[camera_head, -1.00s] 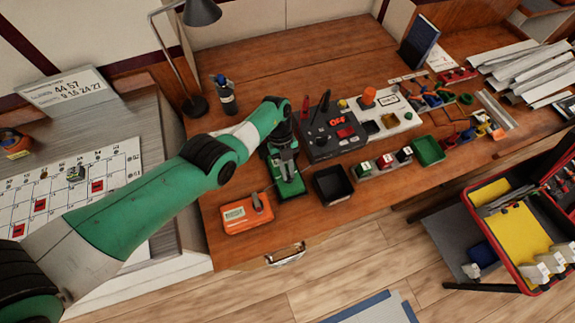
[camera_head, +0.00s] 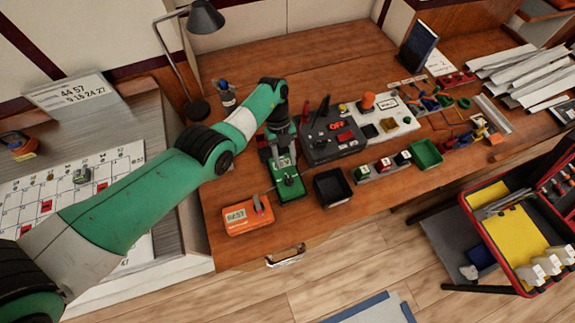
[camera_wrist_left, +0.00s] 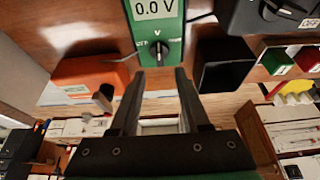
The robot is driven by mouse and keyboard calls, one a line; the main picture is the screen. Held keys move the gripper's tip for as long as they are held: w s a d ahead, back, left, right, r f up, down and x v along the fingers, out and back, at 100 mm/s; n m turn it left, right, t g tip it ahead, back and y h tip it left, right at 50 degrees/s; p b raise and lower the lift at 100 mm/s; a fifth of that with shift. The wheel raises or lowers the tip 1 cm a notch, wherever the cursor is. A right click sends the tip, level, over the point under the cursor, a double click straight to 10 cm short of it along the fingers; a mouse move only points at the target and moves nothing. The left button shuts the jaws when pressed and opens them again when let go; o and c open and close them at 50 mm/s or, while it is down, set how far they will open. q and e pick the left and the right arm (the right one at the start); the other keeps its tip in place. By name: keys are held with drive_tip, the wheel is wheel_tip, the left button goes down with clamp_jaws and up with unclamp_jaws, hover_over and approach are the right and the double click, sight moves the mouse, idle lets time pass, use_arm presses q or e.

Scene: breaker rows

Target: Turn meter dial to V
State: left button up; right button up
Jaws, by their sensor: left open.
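The green meter (camera_head: 287,184) lies on the wooden bench, just in front of my left gripper (camera_head: 279,150). In the left wrist view, the meter (camera_wrist_left: 141,28) has a lit display (camera_wrist_left: 154,9) reading 0.0 V. Its black dial (camera_wrist_left: 159,51) has a pale pointer mark turned toward the V label. My left gripper (camera_wrist_left: 160,75) is open, its fingertips on either side of the dial's line but apart from it. Nothing is between the fingers. My right gripper is not in view.
An orange device (camera_head: 247,216) with a small display sits left of the meter. A black open bin (camera_head: 331,188) stands close on its right. The dark control box (camera_head: 333,140) is behind that bin. A green bin (camera_head: 427,153) is further right.

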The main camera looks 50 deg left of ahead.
use_arm(q)
drive_tip(key=v, duration=0.5)
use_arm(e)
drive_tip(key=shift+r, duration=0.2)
use_arm(q)
drive_tip(key=shift+d+r, duration=0.1)
drive_tip(key=shift+d, duration=0.05)
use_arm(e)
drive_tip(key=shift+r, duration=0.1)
